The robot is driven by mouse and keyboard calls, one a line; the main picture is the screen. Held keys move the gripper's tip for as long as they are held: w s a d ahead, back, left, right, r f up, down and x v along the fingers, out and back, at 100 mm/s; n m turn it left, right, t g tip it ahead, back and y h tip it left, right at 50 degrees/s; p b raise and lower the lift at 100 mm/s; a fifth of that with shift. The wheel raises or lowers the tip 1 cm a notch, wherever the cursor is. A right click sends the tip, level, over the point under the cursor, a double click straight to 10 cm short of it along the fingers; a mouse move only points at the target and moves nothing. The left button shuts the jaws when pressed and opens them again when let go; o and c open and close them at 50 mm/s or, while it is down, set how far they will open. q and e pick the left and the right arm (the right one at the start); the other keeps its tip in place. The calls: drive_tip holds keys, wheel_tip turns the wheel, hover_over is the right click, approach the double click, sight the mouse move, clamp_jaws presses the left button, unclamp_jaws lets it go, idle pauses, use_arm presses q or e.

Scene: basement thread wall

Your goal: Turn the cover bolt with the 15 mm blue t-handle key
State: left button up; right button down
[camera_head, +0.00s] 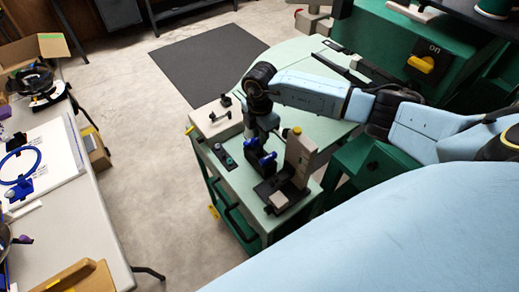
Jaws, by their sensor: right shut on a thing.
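My right gripper (261,149) reaches down over the green bench, at the end of the light blue arm that comes in from the right. It is shut on a small dark blue piece (266,160), which looks like the blue t-handle key. The size mark cannot be read. Just right of the gripper stands a grey upright block (301,152) with a yellow top, on a dark base with a pale pad. I cannot make out the cover bolt, or whether the key touches anything. My left gripper is not in view.
The green bench top (235,180) also holds a pale box (215,119) with a black handle and a small dark control panel (223,156). A cluttered white table (85,225) stands at the left. A green machine (385,50) with a yellow switch stands behind. Open floor separates table and bench.

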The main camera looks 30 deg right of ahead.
drive_tip(key=shift+r+p, duration=0.3)
drive_tip(key=shift+r, duration=0.25)
